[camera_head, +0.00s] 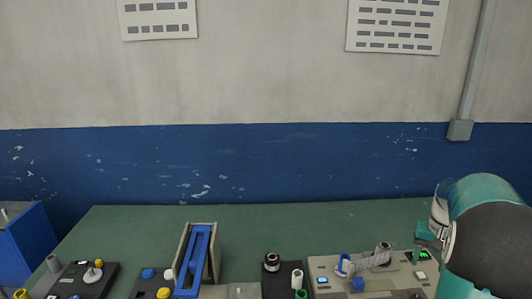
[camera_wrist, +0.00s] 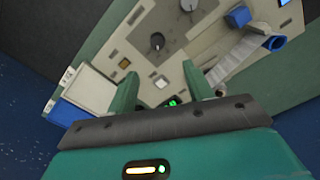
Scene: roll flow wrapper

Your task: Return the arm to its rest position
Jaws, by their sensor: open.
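My gripper (camera_wrist: 160,92) shows in the wrist view with its two green fingers apart and nothing between them. It is above a grey machine panel (camera_wrist: 128,48) with knobs, small buttons and a green-lit display. In the head view my teal arm stands at the right edge, with my gripper (camera_head: 428,238) partly seen over the right end of the grey machine (camera_head: 335,265). Whether the fingers touch the panel cannot be told.
A green table (camera_head: 300,218) carries a dark control box (camera_head: 95,285) at left, a blue-and-beige upright frame (camera_head: 196,255) and a dark block (camera_head: 275,280). A blue bin (camera_head: 25,245) stands at far left. A roll with a film strip (camera_wrist: 240,52) lies on the machine. The wall is behind.

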